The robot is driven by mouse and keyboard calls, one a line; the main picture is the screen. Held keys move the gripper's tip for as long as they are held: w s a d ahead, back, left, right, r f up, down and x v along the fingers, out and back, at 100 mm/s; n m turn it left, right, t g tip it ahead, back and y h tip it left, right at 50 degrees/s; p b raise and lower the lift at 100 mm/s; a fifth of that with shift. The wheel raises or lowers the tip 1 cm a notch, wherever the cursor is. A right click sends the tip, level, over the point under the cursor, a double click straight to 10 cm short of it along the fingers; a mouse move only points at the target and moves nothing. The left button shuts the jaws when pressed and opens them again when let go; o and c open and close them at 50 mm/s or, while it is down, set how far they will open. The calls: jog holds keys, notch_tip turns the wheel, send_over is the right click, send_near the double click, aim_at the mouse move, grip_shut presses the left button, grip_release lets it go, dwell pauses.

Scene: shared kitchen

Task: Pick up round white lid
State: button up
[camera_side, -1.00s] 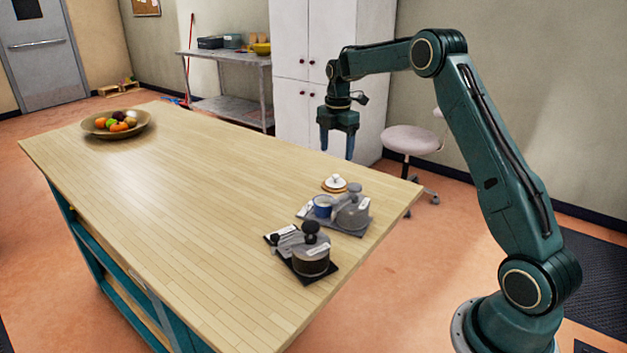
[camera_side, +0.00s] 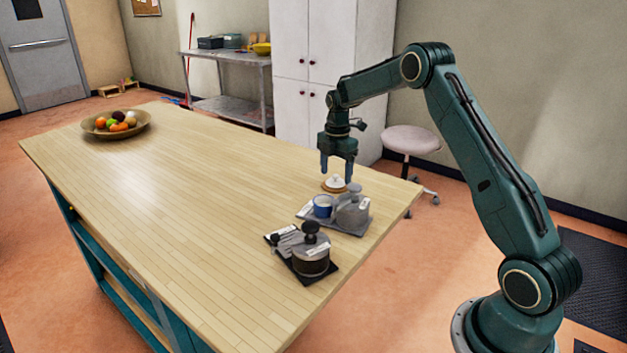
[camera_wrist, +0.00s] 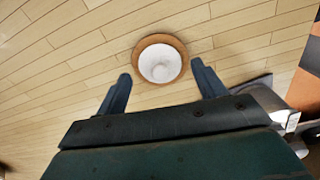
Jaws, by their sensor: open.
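The round white lid (camera_side: 336,181) has a small knob and rests on a round wooden base on the table top. It also shows in the wrist view (camera_wrist: 160,64), ringed by the brown wooden base (camera_wrist: 143,47). My gripper (camera_side: 337,172) is open and empty, above the lid in the side view. In the wrist view my gripper's two fingers (camera_wrist: 160,84) lie left and right of the lid's near side, with the lid a little beyond the fingertips. Whether the fingers touch anything cannot be seen, but a gap to the lid shows.
A grey tray (camera_side: 350,230) with a blue cup (camera_side: 322,206) and a grey pot (camera_side: 352,212) stands close in front of the lid. A dark tray with a black-knobbed pot (camera_side: 311,258) is nearer. A fruit bowl (camera_side: 147,126) sits far left. The table's middle is clear.

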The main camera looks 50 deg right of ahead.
aim_at(336, 175)
jog(key=shift+f, duration=0.8)
jog(key=c, duration=0.9)
jog(key=shift+c, duration=0.2)
jog(key=shift+r, duration=0.1)
notch_tip(336, 175, up, 20)
dwell(0.5)
